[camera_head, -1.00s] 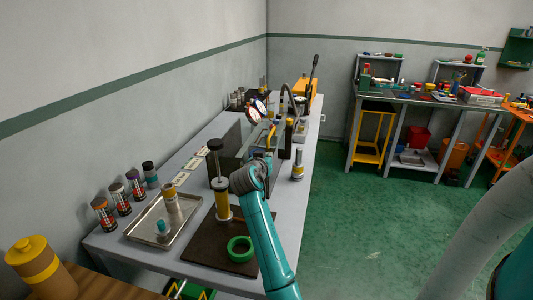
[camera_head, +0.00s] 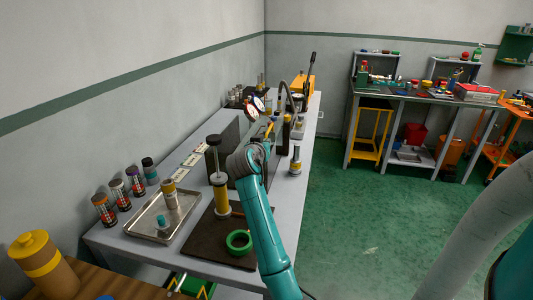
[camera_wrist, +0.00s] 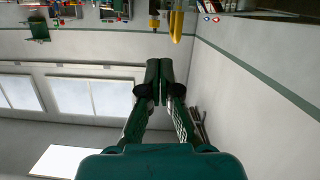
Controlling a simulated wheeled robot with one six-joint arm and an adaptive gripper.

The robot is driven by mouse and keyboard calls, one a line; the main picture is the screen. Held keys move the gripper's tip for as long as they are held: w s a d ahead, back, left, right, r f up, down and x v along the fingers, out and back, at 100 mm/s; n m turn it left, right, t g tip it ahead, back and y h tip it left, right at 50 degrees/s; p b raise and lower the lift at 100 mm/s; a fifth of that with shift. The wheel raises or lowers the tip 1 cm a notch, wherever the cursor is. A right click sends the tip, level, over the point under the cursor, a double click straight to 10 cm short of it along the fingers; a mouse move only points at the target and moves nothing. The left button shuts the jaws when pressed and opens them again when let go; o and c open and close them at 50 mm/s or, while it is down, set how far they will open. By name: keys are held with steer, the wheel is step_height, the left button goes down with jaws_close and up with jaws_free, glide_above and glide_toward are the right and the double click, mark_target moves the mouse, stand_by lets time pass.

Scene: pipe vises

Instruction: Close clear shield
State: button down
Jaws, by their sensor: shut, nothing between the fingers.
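A dark grey box-like station (camera_head: 222,148) stands in the middle of the long bench. The clear shield is hard to make out there; my arm covers much of that area. My gripper's fingertips (camera_wrist: 160,72) are together and empty in the wrist view. In the head view my wrist is in front of the station's right side, and the fingers are hidden or too small to tell. A yellow-tipped part (camera_wrist: 176,26) shows just beyond the fingers in the wrist view. I cannot tell whether the gripper touches the shield.
A metal tray (camera_head: 148,227), a yellow pump-like cylinder (camera_head: 221,199) and a green ring (camera_head: 238,243) are at the near end of the bench. Several small bottles (camera_head: 120,193) line the wall side. A grey-and-yellow bottle (camera_head: 295,161) stands near the right edge. Green floor (camera_head: 345,215) is open to the right.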

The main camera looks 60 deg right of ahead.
steer(key=v, duration=0.9)
